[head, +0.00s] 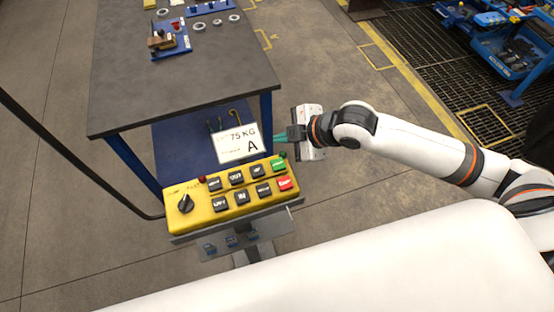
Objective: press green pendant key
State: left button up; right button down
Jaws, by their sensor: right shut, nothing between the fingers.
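The yellow pendant box (221,205) stands tilted on a grey stand in front of the table. The green key (278,164) is at its upper right corner, just above a red key (285,183). Several black keys and a black rotary knob (186,203) fill the rest of its face. My right gripper (279,137) comes in from the right and is shut and empty. Its dark teal fingertips point left, a little above the green key in the picture, beside the white sign. I cannot tell the height gap between them. My left gripper is not in view.
A white sign (237,145) reading "75 KG A" stands behind the pendant, close to my fingertips. A dark-topped table (180,90) with blue legs holds small parts and rings. A blue bin (505,55) sits on grating at upper right. A black cable (70,152) runs at left.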

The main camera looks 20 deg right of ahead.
jog(key=shift+f, duration=0.1)
jog(key=b, duration=0.7)
send_over(271, 161)
jog(key=s+d, duration=0.2)
jog(key=f, duration=0.6)
jog(key=shift+s+d+f, duration=0.1)
jog(key=shift+s+d, duration=0.1)
notch_tip(271, 161, down, 2)
jog(key=shift+f+b, duration=0.1)
jog(key=shift+b, duration=0.6)
jog(key=shift+f, duration=0.15)
jog(key=shift+f, duration=0.1)
jog(key=shift+f, duration=0.25)
